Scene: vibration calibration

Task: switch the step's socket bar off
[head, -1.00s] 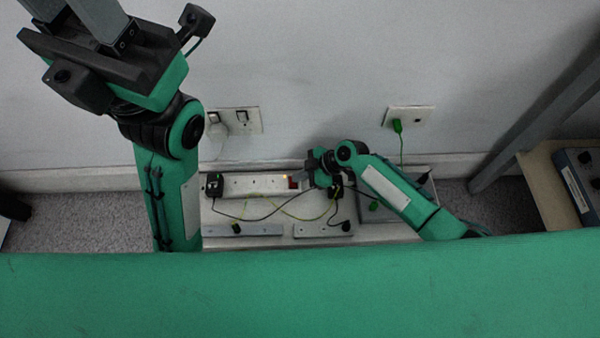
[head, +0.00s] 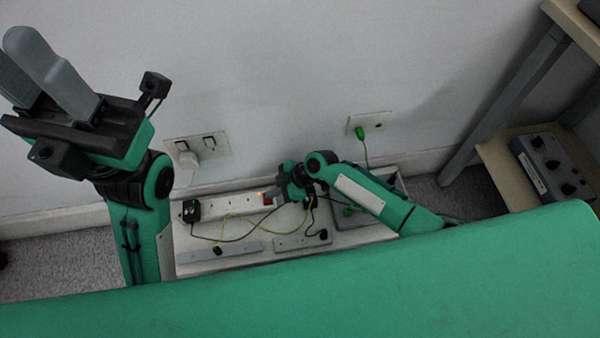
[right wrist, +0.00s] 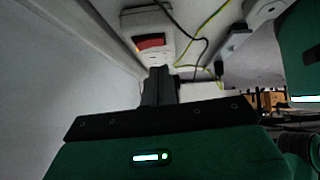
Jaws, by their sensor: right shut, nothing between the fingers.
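The white socket bar (head: 228,204) lies along the wall on a low white step (head: 190,268). Its red rocker switch (head: 267,199) is at its right end, with a small orange glow beside it. In the right wrist view the red switch (right wrist: 150,42) shows at the near end of the bar. My right gripper (head: 276,194) is shut and empty, its tips close to the switch end; I cannot tell whether they touch. The right wrist view shows its fingers (right wrist: 158,85) together, pointing at that end. My left gripper (head: 48,75) is raised at the upper left, fingers apart and empty.
A black plug (head: 191,210) sits in the bar's left end. Black and yellow-green cables loop over the step. Grey strips (head: 220,252) lie in front. A wall socket (head: 370,124) holds a green plug. A dark control box (head: 550,165) stands on a right-hand shelf.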

